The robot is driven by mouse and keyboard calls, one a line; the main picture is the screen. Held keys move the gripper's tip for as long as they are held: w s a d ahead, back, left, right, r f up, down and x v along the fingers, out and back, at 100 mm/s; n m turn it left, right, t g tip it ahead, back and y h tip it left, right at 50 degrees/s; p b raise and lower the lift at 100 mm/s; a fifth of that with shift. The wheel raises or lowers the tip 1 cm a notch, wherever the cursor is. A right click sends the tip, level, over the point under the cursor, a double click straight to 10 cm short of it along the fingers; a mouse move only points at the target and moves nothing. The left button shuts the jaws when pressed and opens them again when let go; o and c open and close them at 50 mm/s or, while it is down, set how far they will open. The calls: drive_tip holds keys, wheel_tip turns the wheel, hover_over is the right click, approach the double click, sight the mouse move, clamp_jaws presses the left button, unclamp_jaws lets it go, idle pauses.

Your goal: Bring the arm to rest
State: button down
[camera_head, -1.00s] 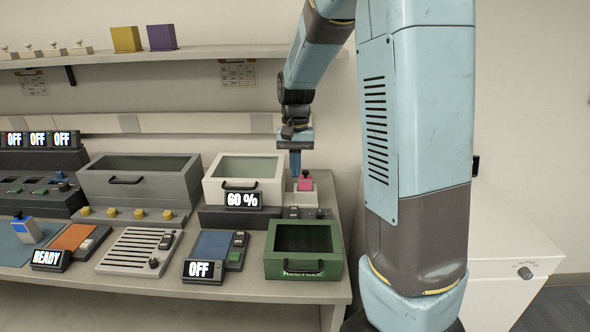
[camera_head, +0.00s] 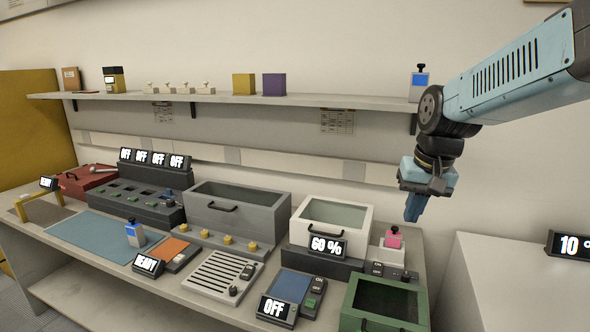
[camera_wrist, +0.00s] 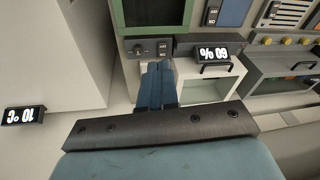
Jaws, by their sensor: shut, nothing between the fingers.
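My gripper (camera_head: 413,210) hangs from my blue arm at the right of the head view, pointing down, above and to the right of the bench's right end. Its blue fingers are together with nothing between them. They also show shut in the wrist view (camera_wrist: 155,88). A small pink object with a dark top (camera_head: 393,238) stands on a white block below and left of the fingers, apart from them. In the wrist view the fingers cover the area where that pink object stands.
A white box (camera_head: 326,218) with a "60 %" display (camera_head: 327,246) and a green bin (camera_head: 388,305) stand at the bench's right end. A shelf (camera_head: 310,101) on the wall holds a blue-white object (camera_head: 420,82). A white cabinet (camera_head: 490,270) stands right of the bench.

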drive_tip(key=s+r+n+t, duration=0.1)
drive_tip(key=s+r+t, duration=0.1)
drive_tip(key=s, duration=0.9)
drive_tip(key=shift+a+r+n+t+h, duration=0.15)
drive_tip(key=shift+r+n+t+h, duration=0.25)
drive_tip(key=shift+t, duration=0.3)
